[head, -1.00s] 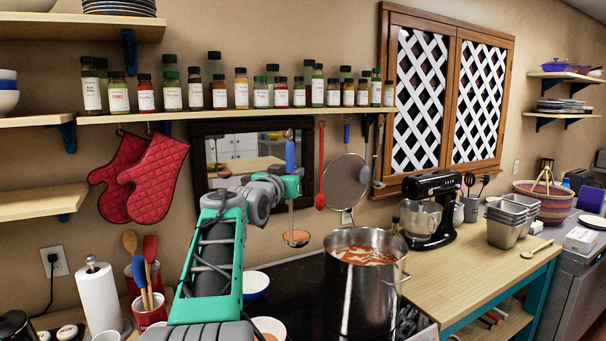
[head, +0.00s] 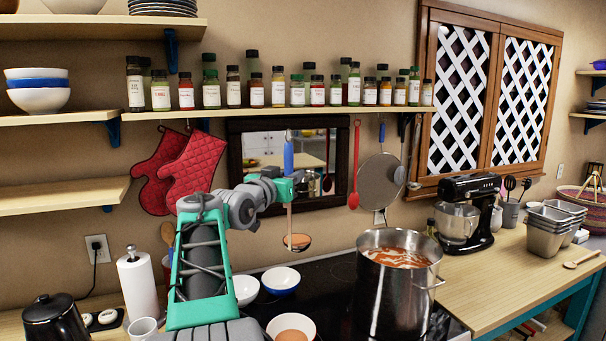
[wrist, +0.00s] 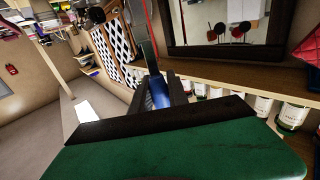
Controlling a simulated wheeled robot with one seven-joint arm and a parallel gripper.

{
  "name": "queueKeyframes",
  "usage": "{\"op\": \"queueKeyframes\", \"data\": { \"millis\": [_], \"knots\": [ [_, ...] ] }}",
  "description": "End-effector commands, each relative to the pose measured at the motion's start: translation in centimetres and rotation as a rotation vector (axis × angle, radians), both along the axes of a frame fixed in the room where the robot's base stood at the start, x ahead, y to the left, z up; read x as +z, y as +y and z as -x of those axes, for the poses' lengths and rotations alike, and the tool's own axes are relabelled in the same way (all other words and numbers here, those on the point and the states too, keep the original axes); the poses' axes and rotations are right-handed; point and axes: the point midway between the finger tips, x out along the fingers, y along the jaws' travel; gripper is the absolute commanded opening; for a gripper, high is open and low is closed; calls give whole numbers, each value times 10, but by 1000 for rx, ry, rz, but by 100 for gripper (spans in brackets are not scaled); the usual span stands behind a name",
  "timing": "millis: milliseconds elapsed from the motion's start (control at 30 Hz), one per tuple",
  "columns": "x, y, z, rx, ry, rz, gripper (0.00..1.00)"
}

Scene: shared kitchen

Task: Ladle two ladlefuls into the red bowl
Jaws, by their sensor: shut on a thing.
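My gripper (head: 290,187) is shut on the blue handle of the ladle (head: 289,155); the blue handle also shows between the fingers in the wrist view (wrist: 158,92). The ladle hangs upright, and its cup (head: 297,242) shows orange-brown inside. It is in the air left of the pot, above the bowls in the picture. The steel pot (head: 385,300) holds orange-red soup. A bowl with orange-brown contents (head: 310,326) stands at the bottom edge; its outer colour is hard to tell. No bowl is clearly red.
A white bowl (head: 246,291) and a blue-and-white bowl (head: 281,281) stand behind the filled bowl. A paper towel roll (head: 137,285) and a black kettle (head: 55,320) are left. A mixer (head: 465,215) stands right of the pot. Spice jars line the shelf above.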

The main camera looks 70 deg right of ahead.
Motion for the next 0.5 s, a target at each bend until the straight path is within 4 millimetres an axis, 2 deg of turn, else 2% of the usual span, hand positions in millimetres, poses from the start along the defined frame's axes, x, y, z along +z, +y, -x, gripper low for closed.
{"op": "queueKeyframes", "data": {
  "millis": [500],
  "knots": [
    [2,35,-41,3,-1,0,0]
  ]
}}
